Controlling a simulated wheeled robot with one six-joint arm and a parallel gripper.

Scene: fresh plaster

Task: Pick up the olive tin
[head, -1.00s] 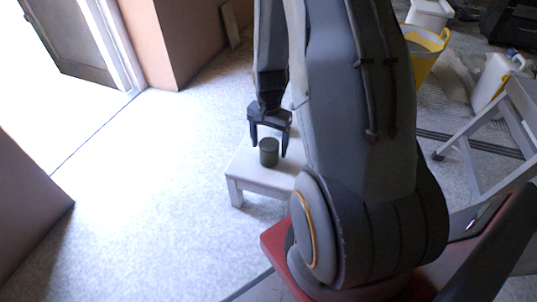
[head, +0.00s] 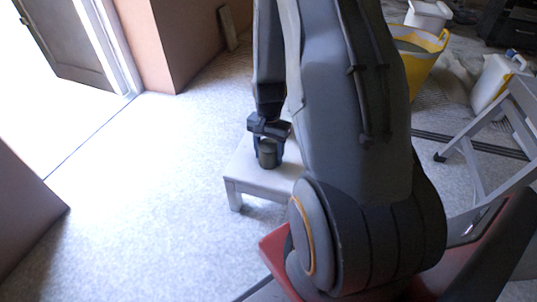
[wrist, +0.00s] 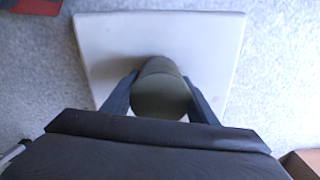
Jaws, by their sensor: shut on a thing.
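The olive tin (head: 267,154) is a small dark green cylinder standing upright on a low white stool (head: 240,175). In the wrist view the tin (wrist: 160,92) sits between the two fingers, with the pale stool top (wrist: 205,45) beneath. My gripper (head: 268,148) points down over the stool and is shut on the tin, one finger on each side. It also shows in the wrist view (wrist: 160,100). I cannot tell any gap between the tin and the stool top. My arm hides part of the stool's right side.
A yellow bucket (head: 421,68), a white jerrycan (head: 492,82) and a grey stepladder (head: 484,150) stand to the right. An open doorway (head: 60,100) lies at the left. The floor (head: 150,190) left of the stool is clear.

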